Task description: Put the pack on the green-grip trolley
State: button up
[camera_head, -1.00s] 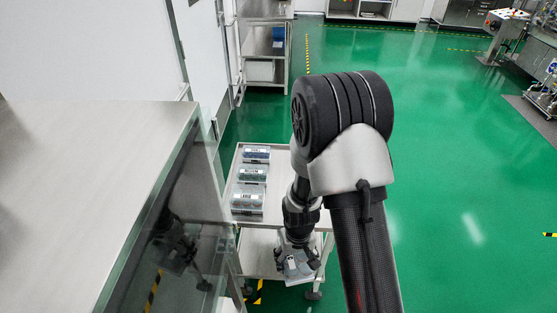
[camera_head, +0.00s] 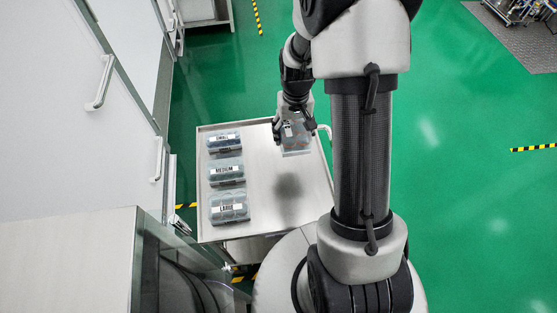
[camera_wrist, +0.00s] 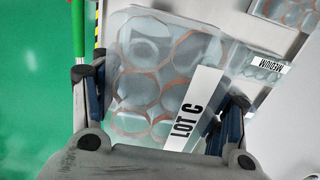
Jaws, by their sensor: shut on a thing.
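My gripper (camera_head: 294,122) is shut on a clear pack (camera_head: 296,145) and holds it above the far right part of a metal trolley (camera_head: 262,205). A dark shadow lies on the bare trolley top below. In the wrist view the pack (camera_wrist: 150,65) shows rows of round items with copper-coloured rings and a white "LOT C" label. The fingers of my gripper (camera_wrist: 162,105) lie on either side of it. A bright green grip (camera_wrist: 78,28) shows on a rail at the upper left of the wrist view. The grip's colour cannot be told in the head view.
Clear boxes labelled SMALL (camera_head: 224,142), MEDIUM (camera_head: 227,172) and LARGE (camera_head: 229,208) stand along the trolley's left side. The trolley's middle and right are clear. A steel bench (camera_head: 70,260) stands at the lower left. Open green floor (camera_head: 470,220) lies to the right.

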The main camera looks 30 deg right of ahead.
aim_at(290, 166)
notch_tip(290, 166, down, 17)
jog(key=b, duration=0.4)
jog(key=shift+r, duration=0.25)
jog(key=o, duration=0.8)
jog(key=shift+f, duration=0.2)
jog(key=shift+c, duration=0.2)
jog(key=o, duration=0.4)
jog(key=shift+o, duration=0.2)
jog(key=shift+r, duration=0.15)
